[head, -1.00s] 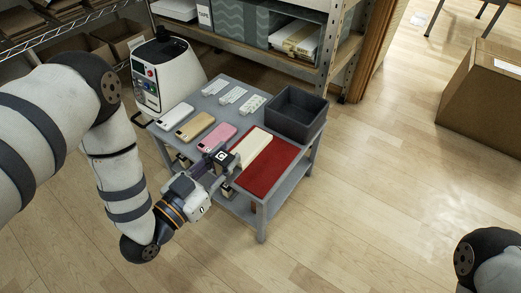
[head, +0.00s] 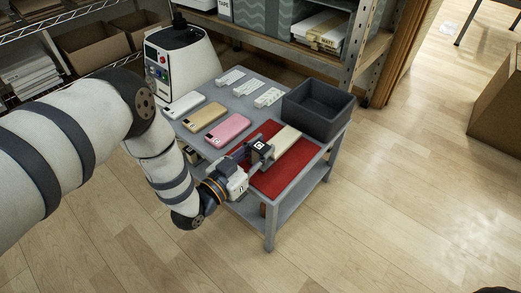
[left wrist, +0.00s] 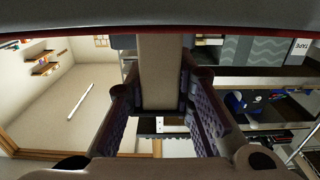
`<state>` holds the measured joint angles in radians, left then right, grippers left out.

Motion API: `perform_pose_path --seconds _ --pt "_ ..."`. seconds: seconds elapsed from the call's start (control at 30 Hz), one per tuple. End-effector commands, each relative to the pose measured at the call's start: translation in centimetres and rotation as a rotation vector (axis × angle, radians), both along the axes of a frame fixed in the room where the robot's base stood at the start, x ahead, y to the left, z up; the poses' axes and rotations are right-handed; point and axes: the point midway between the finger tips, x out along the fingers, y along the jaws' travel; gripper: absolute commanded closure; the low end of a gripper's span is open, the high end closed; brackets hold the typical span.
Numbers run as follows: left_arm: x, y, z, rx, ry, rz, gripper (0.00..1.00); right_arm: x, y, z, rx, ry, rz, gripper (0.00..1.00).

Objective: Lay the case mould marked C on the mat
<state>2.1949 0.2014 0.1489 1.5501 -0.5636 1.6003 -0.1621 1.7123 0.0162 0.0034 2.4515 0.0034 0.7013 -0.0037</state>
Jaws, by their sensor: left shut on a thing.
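My left gripper (head: 262,153) is shut on a long cream case mould (head: 286,139) over the red mat (head: 283,178). The mould reaches away from the fingers toward the dark bin. The left wrist view also shows the mould (left wrist: 160,70) between the fingers (left wrist: 160,115), with a thin red edge beyond it. I cannot tell whether the mould touches the mat. A small dark square with a white mark shows at the fingers, but I cannot surely read a letter. My right gripper is not in view.
A dark grey bin (head: 318,108) stands at the table's back right corner. Silver, gold and pink phone cases (head: 229,130) lie left of the mat. Small white pieces (head: 249,87) lie behind them. A white machine (head: 180,62) stands at the left. The mat's front part is clear.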

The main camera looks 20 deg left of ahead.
Motion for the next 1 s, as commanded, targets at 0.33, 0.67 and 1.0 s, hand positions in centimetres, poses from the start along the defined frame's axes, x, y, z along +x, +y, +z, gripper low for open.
perform_pose_path --seconds 0.33,0.67,1.0 --pt "0.0 0.0 -0.2 0.0 0.0 0.0 0.58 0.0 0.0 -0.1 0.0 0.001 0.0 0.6" --pt "-3.2 1.2 0.5 -0.001 0.001 0.002 0.58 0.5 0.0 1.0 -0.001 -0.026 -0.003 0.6" --pt "-10.5 3.8 0.2 -0.001 0.0 0.0 0.58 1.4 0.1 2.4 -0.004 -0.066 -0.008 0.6"
